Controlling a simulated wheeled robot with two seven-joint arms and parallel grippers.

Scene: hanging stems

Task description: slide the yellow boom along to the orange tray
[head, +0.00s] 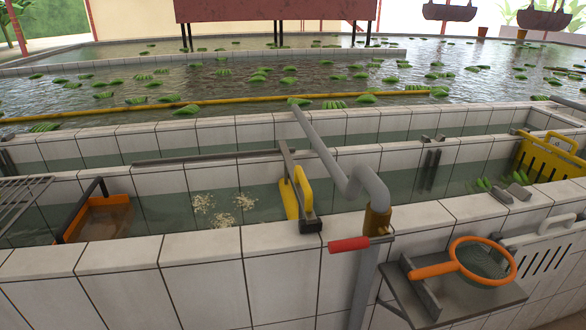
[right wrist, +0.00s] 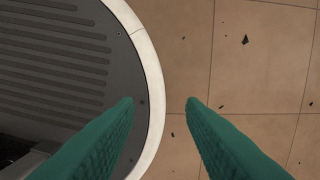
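The yellow boom (head: 292,200) lies across the near water trough, with a raised yellow handle at its near end and a grey bar along it. Its near end sits at the trough's front wall. The orange tray (head: 105,220) is at the left of the same trough, with a dark handle frame. Several pale floating clumps (head: 222,220) lie on the water between tray and boom. My right gripper (right wrist: 160,103) shows only in the right wrist view: its two green fingers are apart with nothing between them, above tiled floor. My left gripper is in neither view.
A grey bent pipe (head: 345,172) with a red lever (head: 349,244) stands just right of the boom. An orange-rimmed net (head: 482,262) rests on a grey shelf. White tiled walls (head: 200,275) edge the trough.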

